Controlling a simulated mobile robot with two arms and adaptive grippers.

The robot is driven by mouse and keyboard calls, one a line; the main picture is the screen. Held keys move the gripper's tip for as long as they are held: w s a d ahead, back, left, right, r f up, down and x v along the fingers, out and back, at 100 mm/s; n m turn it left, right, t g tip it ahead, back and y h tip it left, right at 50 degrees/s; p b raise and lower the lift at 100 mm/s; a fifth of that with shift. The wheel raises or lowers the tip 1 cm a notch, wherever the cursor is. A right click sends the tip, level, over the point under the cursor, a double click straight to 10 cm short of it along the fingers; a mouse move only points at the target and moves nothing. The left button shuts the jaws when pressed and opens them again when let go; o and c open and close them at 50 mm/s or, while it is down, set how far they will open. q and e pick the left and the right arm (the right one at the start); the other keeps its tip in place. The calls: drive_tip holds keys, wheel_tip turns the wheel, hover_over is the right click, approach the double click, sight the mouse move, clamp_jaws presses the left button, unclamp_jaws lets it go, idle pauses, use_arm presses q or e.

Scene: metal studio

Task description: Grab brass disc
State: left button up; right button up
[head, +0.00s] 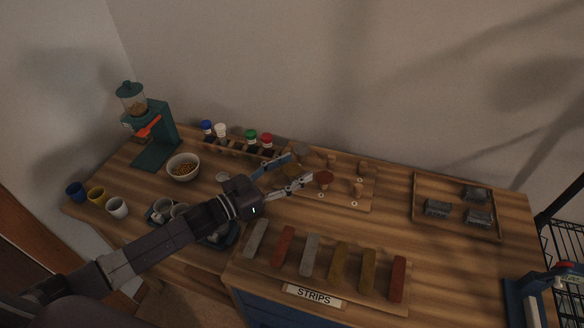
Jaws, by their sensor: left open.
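A brass-coloured disc (291,170) lies on the wooden peg board (345,202) towards the back of the table, partly hidden by my gripper. My left gripper (300,168) is open, its two fingers spread on either side of the disc. I cannot tell its height above the board or whether it touches the disc. A reddish-brown disc (323,178) is just right of the near finger, and a grey disc (301,150) is behind the far finger.
Short wooden pegs (358,188) stand on the board. A bottle rack (238,147) is behind, a bowl (184,167) and cups (118,207) are left. A strip board (372,296) is in front, a tray of grey blocks (458,229) right. Bare tabletop lies between board and tray.

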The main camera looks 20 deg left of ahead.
use_arm(q)
drive_tip(key=c, duration=1.1)
drive_tip(key=shift+r, duration=0.1)
